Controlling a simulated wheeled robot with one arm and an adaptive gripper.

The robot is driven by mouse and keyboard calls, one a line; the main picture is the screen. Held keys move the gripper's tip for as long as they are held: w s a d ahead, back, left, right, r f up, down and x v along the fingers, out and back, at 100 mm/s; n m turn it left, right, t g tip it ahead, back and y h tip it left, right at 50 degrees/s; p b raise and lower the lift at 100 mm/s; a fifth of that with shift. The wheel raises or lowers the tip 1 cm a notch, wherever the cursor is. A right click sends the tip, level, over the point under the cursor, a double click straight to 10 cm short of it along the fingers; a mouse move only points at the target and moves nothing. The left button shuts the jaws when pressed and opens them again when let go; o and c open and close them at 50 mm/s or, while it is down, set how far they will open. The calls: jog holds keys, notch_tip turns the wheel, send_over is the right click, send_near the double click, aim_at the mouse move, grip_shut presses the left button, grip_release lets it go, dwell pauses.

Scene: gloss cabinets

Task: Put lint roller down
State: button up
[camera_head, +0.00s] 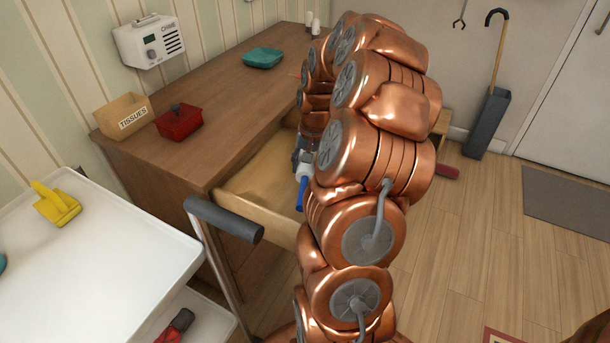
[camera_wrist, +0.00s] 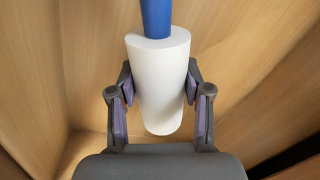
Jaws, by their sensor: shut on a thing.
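The lint roller is a white cylinder (camera_wrist: 158,85) with a blue handle (camera_wrist: 156,18) in the wrist view. My gripper (camera_wrist: 158,105) is shut on the white roll, one finger on each side. Pale wooden walls surround it, so it is in or just over the open drawer (camera_head: 262,185) of the wooden cabinet. In the head view the blue handle (camera_head: 301,193) shows at the left of my copper arm, by the drawer's opening. My arm hides most of my gripper there. I cannot tell whether the roller touches the drawer floor.
The cabinet top (camera_head: 225,98) holds a tissue box (camera_head: 124,116), a red container (camera_head: 179,122) and a teal dish (camera_head: 263,58). A white trolley (camera_head: 110,235) with a dark push handle (camera_head: 222,220) stands close at the left. The floor at right is mostly open.

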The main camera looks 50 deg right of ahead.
aim_at(306, 175)
jog(key=shift+f, duration=1.75)
jog(key=shift+f, duration=0.15)
jog(key=o, duration=1.1)
jog(key=r, duration=0.7)
jog(key=s+d+r, duration=0.1)
jog(key=r, duration=0.3)
jog(key=shift+r, duration=0.15)
jog(key=shift+s+a+r, duration=0.1)
jog(key=shift+r, duration=0.4)
jog(key=shift+p, duration=0.3)
